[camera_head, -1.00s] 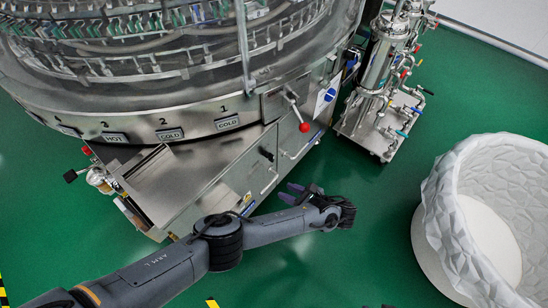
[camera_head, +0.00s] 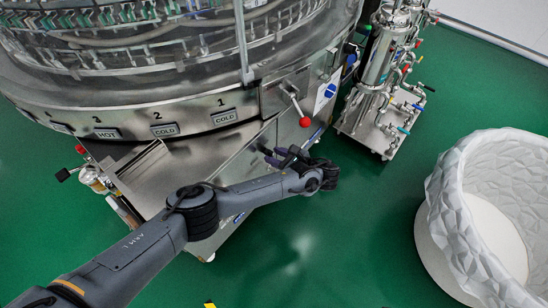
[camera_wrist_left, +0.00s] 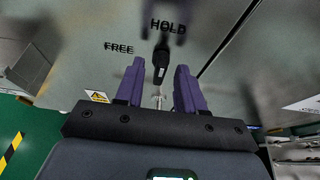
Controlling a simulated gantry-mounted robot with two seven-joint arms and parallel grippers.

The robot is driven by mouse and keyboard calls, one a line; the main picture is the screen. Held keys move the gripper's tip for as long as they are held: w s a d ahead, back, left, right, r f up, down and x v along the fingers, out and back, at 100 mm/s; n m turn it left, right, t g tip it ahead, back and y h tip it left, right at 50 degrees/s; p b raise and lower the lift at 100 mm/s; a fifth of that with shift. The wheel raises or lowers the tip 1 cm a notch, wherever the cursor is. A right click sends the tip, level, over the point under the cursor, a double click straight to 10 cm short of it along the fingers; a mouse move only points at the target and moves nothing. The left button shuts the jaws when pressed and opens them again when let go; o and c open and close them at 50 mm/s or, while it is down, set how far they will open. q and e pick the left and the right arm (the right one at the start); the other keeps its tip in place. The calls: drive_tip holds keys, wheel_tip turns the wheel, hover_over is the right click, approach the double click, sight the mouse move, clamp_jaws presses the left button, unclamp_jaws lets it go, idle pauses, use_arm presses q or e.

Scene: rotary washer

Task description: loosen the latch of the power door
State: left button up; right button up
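The power door (camera_wrist_left: 95,65) is a grey metal panel on the washer's base, printed with FREE at left and HOLD at centre. A small dark latch handle (camera_wrist_left: 161,62) stands just below HOLD in the left wrist view. My left gripper (camera_wrist_left: 160,75) is open, with one purple finger on each side of the handle and a gap visible on both sides. In the head view, my left gripper (camera_head: 273,155) is at the cabinet front, and the latch is hidden or too small to make out. My right gripper is not in view.
A red-knobbed lever (camera_head: 304,121) sticks out above my left gripper. A steel pipe-and-tank unit (camera_head: 377,75) stands to the right of the washer. A large white faceted tub (camera_head: 445,205) is at far right. Green floor (camera_head: 345,225) between is clear.

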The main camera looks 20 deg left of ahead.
use_arm(q)
drive_tip(key=shift+w+a+f, duration=0.2)
drive_tip(key=shift+a, duration=0.3)
drive_tip(key=shift+c, duration=0.4)
clamp_jaws()
